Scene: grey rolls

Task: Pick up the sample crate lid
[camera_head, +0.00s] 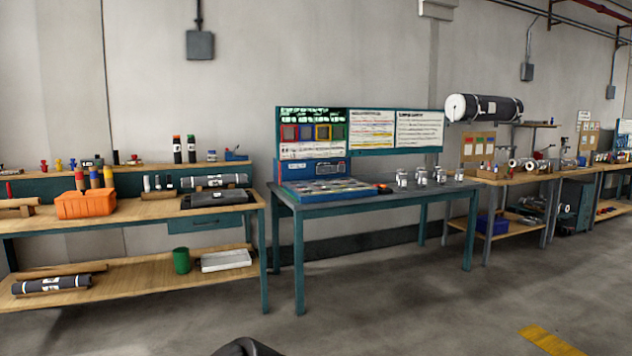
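No part is clearly marked as the sample crate lid. An orange crate-like box (85,204) sits on the left wooden bench, and its top edge is too small to tell whether a lid is on it. A white shallow rectangular piece (226,260) lies on the lower shelf of that bench, beside a green cup (181,260). A blue case (325,189) with a compartmented top lies on the teal table (400,200). Neither gripper shows. A dark rounded piece at the bottom edge seems to be part of my own body.
The left bench (150,208) holds grey and black rolls (215,181) and bottles. Several small metal containers (421,177) stand on the teal table's right half. More benches run right, with a large roll (485,108) above. The grey floor in front is clear, with a yellow marking (550,340).

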